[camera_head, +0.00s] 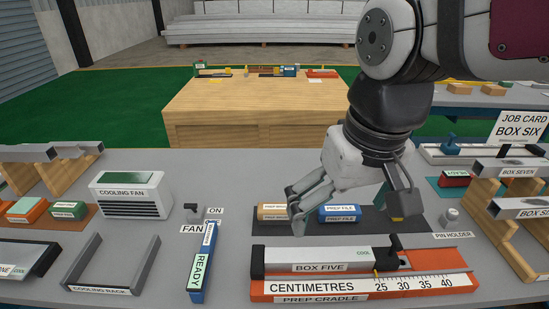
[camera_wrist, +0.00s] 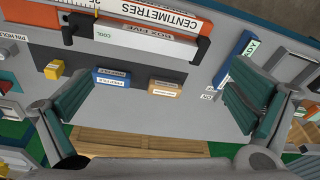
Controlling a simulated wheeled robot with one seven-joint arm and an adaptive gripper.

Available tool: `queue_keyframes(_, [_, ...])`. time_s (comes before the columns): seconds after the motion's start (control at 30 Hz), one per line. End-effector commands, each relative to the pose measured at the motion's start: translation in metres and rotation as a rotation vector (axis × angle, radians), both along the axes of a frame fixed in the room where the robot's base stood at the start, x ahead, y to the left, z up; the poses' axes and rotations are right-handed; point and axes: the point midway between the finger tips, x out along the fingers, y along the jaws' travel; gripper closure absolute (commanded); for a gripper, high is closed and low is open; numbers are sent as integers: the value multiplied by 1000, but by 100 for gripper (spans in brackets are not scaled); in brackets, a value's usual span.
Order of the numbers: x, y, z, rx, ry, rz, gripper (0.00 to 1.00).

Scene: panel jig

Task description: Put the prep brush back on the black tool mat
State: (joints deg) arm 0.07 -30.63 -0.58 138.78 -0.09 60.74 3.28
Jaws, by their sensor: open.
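The prep brush (camera_head: 271,211) is a tan-orange block with a white label, beside the blue prep file (camera_head: 340,213). It stands at the left end of the black tool mat (camera_head: 310,229), by its far edge; I cannot tell whether all of its base is on the mat. The brush also shows in the wrist view (camera_wrist: 164,88), right of the prep file (camera_wrist: 111,77). My gripper (camera_head: 352,220) is open and empty above the mat. In the wrist view its fingers (camera_wrist: 157,97) are spread wide, with brush and file between them in the picture. A finger covers part of the brush's label.
A yellow block (camera_wrist: 54,69) sits on the mat. Box Five (camera_head: 320,260) lies in the orange prep cradle (camera_head: 365,286) in front of the mat. The blue READY bar (camera_head: 203,262), fan switch (camera_head: 193,213) and cooling fan (camera_head: 131,194) stand left; the pin holder (camera_head: 450,217) stands right.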

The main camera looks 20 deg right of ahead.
Motion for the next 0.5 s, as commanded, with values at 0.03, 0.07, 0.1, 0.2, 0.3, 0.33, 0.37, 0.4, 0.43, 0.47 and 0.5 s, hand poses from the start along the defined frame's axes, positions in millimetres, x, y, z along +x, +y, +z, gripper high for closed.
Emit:
queue_keyframes(0.03, [-16, 0, -2, -2, -17, 14, 0])
queue_keyframes(0.07, [-24, 0, -3, -3, -23, 21, 0])
queue_keyframes(0.1, [-33, 0, -5, -4, -29, 31, 0])
queue_keyframes(0.2, [-49, 0, -10, -6, -42, 48, 0])
queue_keyframes(0.3, [-57, 0, -13, -8, -47, 57, 0])
queue_keyframes(0.33, [-59, 0, -14, -9, -48, 59, 0])
queue_keyframes(0.37, [-60, 1, -14, -8, -48, 60, 0])
queue_keyframes(0.4, [-60, 0, -14, -8, -48, 61, 0])
queue_keyframes(0.43, [-60, 0, -14, -8, -48, 61, 0])
queue_keyframes(0.47, [-60, 0, -14, -8, -47, 61, 0])
queue_keyframes(0.5, [-60, 0, -14, -9, -47, 61, 0])
